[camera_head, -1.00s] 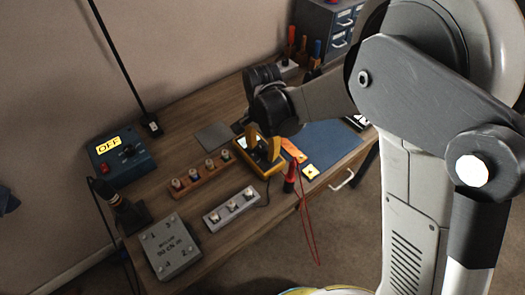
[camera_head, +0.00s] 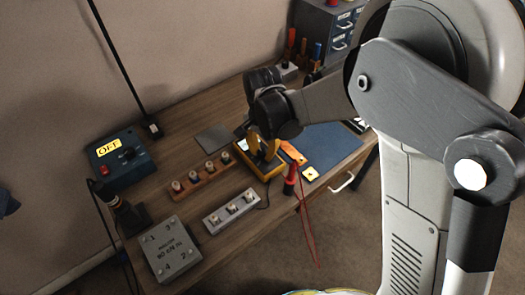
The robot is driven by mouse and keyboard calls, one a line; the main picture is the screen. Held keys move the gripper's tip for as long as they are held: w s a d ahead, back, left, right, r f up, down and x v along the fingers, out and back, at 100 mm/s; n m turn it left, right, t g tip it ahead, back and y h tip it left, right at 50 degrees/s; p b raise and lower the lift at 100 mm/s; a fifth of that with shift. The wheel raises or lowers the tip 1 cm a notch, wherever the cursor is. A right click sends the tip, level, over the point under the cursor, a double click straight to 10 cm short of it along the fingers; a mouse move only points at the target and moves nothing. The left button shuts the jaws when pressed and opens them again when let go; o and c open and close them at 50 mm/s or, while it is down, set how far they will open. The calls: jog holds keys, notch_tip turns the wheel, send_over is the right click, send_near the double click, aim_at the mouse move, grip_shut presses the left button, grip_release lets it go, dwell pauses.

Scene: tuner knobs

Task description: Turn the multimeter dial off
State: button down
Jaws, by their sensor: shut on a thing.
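The multimeter (camera_head: 264,172) is a yellow-rimmed box lying on the workbench, right of the middle of the bench. My gripper (camera_head: 264,157) reaches down over it, with its yellow fingers shut on the dial. The dial itself is hidden between the fingers, so I cannot read its setting. A small pale part of the multimeter's face shows at its left end.
A blue power supply (camera_head: 122,160) with an "OFF" sign stands at the back left. A wooden strip of knobs (camera_head: 201,177), a grey switch strip (camera_head: 231,211) and a grey box (camera_head: 172,250) lie left of the multimeter. Red leads (camera_head: 306,215) hang over the front edge.

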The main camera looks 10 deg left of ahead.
jog(key=n, duration=1.1)
jog(key=shift+n, duration=0.3)
jog(key=n, duration=1)
jog(key=shift+n, duration=0.4)
jog(key=c, duration=1.1)
grip_release()
